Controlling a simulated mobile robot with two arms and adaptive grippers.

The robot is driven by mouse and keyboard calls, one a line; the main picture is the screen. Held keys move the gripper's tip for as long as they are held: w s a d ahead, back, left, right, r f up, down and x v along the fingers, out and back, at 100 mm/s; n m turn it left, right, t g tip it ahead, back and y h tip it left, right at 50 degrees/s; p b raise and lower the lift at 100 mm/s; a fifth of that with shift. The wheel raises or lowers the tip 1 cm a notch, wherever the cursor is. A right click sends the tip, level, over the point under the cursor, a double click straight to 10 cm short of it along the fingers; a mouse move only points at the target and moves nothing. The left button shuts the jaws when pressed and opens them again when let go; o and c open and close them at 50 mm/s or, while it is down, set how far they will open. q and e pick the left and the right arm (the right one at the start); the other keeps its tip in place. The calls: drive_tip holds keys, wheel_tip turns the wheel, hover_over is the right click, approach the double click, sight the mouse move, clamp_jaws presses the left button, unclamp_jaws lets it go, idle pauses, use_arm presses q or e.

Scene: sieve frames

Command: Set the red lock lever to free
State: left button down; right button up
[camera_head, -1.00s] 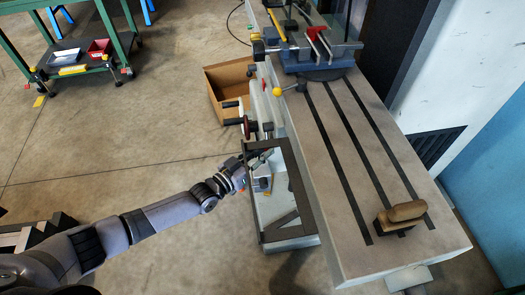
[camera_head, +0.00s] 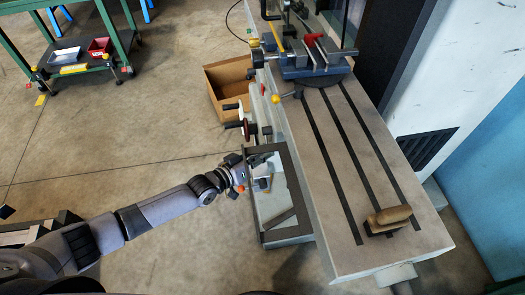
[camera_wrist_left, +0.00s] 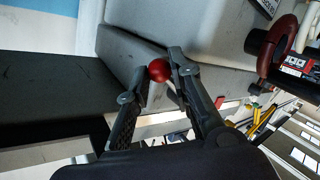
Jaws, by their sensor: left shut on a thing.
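The red ball knob of the lock lever (camera_wrist_left: 159,70) sits between the fingertips of my left gripper (camera_wrist_left: 157,75) in the left wrist view. The fingers are closed on the knob from both sides. The lever's shaft is mostly hidden by the fingers. In the head view my left gripper (camera_head: 262,166) is at the left side of the milling machine, below the long grey table (camera_head: 330,200). The knob cannot be made out there. My right gripper is not in view.
Handwheels (camera_head: 249,130) stick out from the machine just behind my left gripper. A vise (camera_head: 312,55) is at the table's far end and a wooden-handled brush (camera_head: 388,217) at its near end. A cardboard box (camera_head: 229,82) stands on the floor.

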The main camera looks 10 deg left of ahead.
use_arm(q)
drive_tip(key=c, duration=1.4)
unclamp_jaws()
drive_tip(key=v, duration=1.2)
drive_tip(key=shift+a, duration=0.1)
drive_tip(key=shift+f, duration=0.15)
